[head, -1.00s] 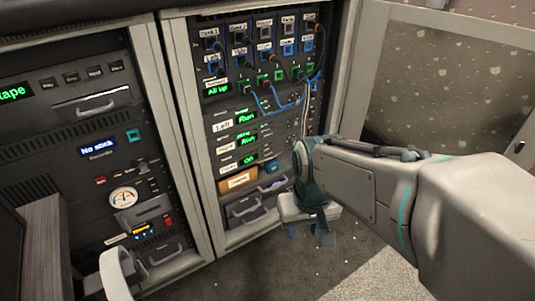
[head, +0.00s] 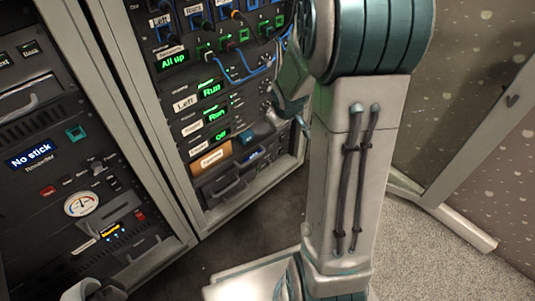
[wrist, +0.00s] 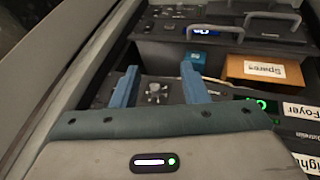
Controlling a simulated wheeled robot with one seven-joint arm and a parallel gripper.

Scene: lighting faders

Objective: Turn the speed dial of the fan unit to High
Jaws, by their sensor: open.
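A round silver dial (wrist: 157,92) with marks around it sits on a dark rack panel in the wrist view. It shows between the two blue fingers of my gripper (wrist: 158,74). The fingers are apart, with nothing visibly held; I cannot tell whether they touch the dial. I cannot read which unit the dial belongs to or its setting. A green display (wrist: 262,103) is beside it, with a label reading Foyer (wrist: 302,110). In the head view the lowest green display (head: 221,135) reads Off. My arm hides part of the rack there.
An orange box labelled Spares (wrist: 264,71) and a small blue box (wrist: 196,59) lie beside the panel. Drawers with protruding handles (wrist: 214,30) are beyond them. Blue cables (head: 240,75) hang above. An open cabinet door (head: 500,110) stands at right.

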